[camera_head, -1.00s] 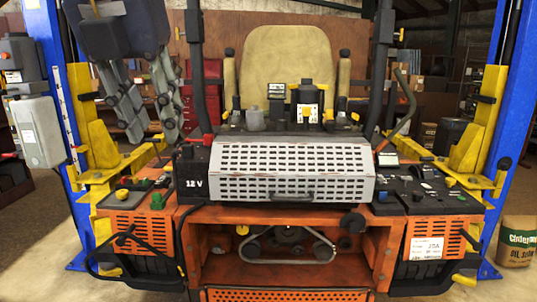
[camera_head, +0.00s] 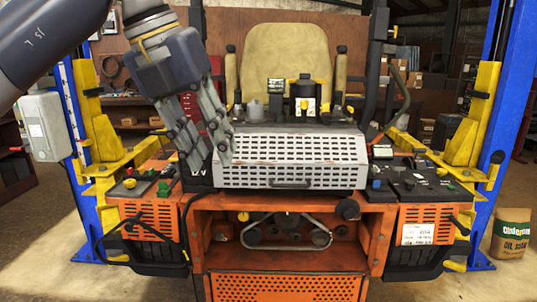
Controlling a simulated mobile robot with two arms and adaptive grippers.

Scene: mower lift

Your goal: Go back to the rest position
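My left gripper (camera_head: 208,150) hangs down from the upper left, in front of the left part of the orange mower (camera_head: 285,288). Its fingers point down, beside the left end of the perforated grey engine cover (camera_head: 290,158). I see the fingers partly side-on and nothing shows between them; I cannot tell how far apart they are. It covers part of the "12 V" battery box. The cover is down over the engine bay, with a dark handle (camera_head: 290,184) at its lower edge. My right gripper is not in view.
Blue lift posts with yellow arms (camera_head: 100,140) stand on both sides of the mower. A grey switch box (camera_head: 43,125) is on the left post. The tan seat (camera_head: 284,62) rises behind the cover. A brown sack (camera_head: 511,233) stands on the floor at the right.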

